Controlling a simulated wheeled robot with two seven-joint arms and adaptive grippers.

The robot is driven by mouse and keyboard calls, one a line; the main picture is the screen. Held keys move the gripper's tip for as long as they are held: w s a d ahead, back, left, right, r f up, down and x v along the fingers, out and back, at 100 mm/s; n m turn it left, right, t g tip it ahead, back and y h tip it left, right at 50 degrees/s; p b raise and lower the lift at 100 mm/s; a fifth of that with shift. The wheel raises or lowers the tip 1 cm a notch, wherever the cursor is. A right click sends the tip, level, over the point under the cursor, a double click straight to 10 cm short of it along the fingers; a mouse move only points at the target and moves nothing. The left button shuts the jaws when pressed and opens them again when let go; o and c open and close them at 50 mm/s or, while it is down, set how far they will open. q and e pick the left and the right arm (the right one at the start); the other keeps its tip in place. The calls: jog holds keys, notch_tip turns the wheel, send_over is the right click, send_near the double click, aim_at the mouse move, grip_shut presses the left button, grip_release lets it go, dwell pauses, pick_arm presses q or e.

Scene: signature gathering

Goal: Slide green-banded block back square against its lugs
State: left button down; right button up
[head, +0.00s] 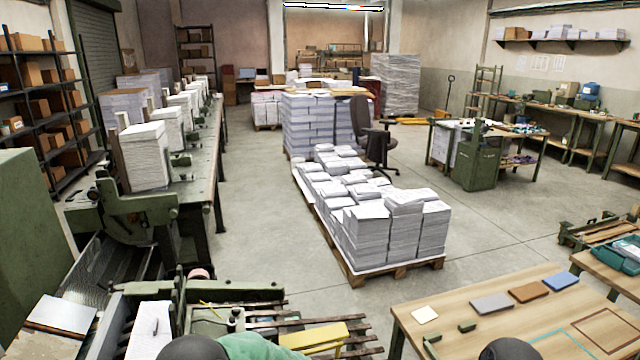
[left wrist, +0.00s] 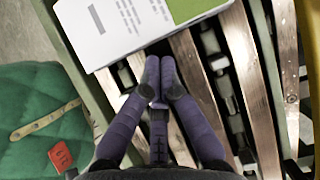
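In the left wrist view, the white block with a green band (left wrist: 185,9) lies at the top, over the wooden slats, its long edges slanted in the picture. Printed text shows on its white face, and its far part is out of frame. My left gripper (left wrist: 160,72) has its two dark fingers together at the block's near edge, with nothing seen between them. I cannot tell whether the tips touch the block. Dark metal lugs (left wrist: 222,66) stand in the gap between slats, right of the fingers. The block is not clearly visible in the head view, and my right gripper is not in view.
Wooden slats (left wrist: 253,85) run beneath the fingers, with a yellow bar (head: 314,337) beside them. A green quilted cloth (left wrist: 38,105) with a red tag lies left. A wooden table (head: 455,310) stands at right. A pallet of paper stacks (head: 372,235) stands beyond, with open floor around.

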pick_arm(q)
notch_tip(320, 180, up, 5)
jog(key=p, duration=0.3)
jog(key=shift+s, duration=0.1)
dwell(0.3)
